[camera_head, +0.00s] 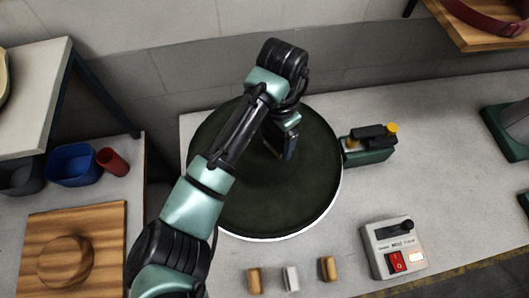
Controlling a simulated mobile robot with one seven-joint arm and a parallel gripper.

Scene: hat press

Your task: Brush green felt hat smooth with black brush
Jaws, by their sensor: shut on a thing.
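A large round dark green surface (240,190) with a pale rim lies on the bench in the head view. It looks like the green felt hat seen from above, but its crown cannot be made out. My arm reaches across it and covers its upper middle. My gripper (288,148) points down over the middle of the green surface, fingers close together. It is shut on a small dark thing, which appears to be the black brush. The brush is mostly hidden and dark against dark, so whether it touches the felt cannot be told.
A green device (368,157) with black and yellow parts stands close right of the round surface. A control box (395,248) with a red switch stands front right. Three small blocks (291,279) line the front. Left are a blue bin (72,167), red cup (113,161) and wooden board (105,218).

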